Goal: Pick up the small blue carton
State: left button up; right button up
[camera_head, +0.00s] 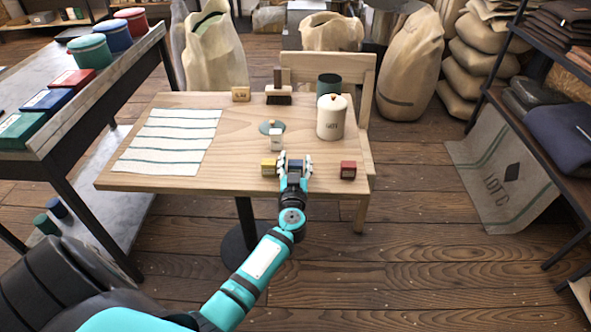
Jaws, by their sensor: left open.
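The small blue carton (295,165) is near the front edge of the light wood table (235,178), between a yellow carton (268,168) and a red carton (348,170). My left gripper (294,163) is open at the blue carton, with a finger on each side of it in the picture. The fingers hide part of the carton, and I cannot tell whether they touch it. My right gripper is not in view.
A striped cloth (170,141) covers the table's left.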

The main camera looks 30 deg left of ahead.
aim_at(295, 163)
pick_arm(q)
jog(key=c, duration=0.9)
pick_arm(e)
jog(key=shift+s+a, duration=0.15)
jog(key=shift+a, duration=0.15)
pick_arm(q)
jog(key=shift+o, duration=0.2)
